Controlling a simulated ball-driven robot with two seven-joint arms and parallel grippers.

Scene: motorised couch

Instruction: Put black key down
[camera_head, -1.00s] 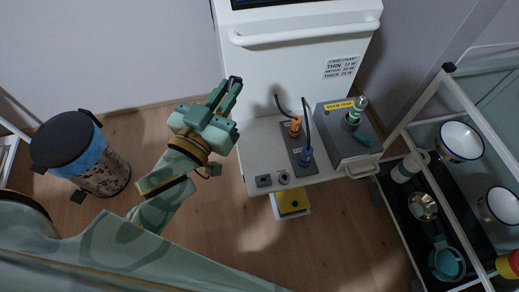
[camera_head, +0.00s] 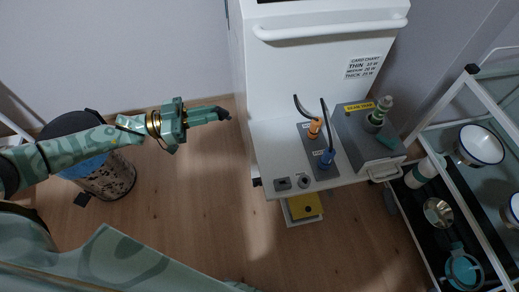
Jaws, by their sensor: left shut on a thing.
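My left arm comes in from the left. My left gripper (camera_head: 216,115) is shut, with a small dark piece, which I take for the black key (camera_head: 223,113), at its fingertips. Most of the key is hidden by the fingers, so its shape is unclear. The gripper is held in the air to the left of the white cabinet, apart from it. The cabinet's shelf (camera_head: 268,146) has a small dark square fitting (camera_head: 283,184) and a round one (camera_head: 304,182) at its front edge. My right gripper is not in view.
The shelf carries an orange plug (camera_head: 315,128), a blue plug (camera_head: 326,158) and a grey box (camera_head: 362,151) with a green-ringed knob. A black-lidded bin (camera_head: 108,176) stands left, a rack of bowls right. Wooden floor between is clear.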

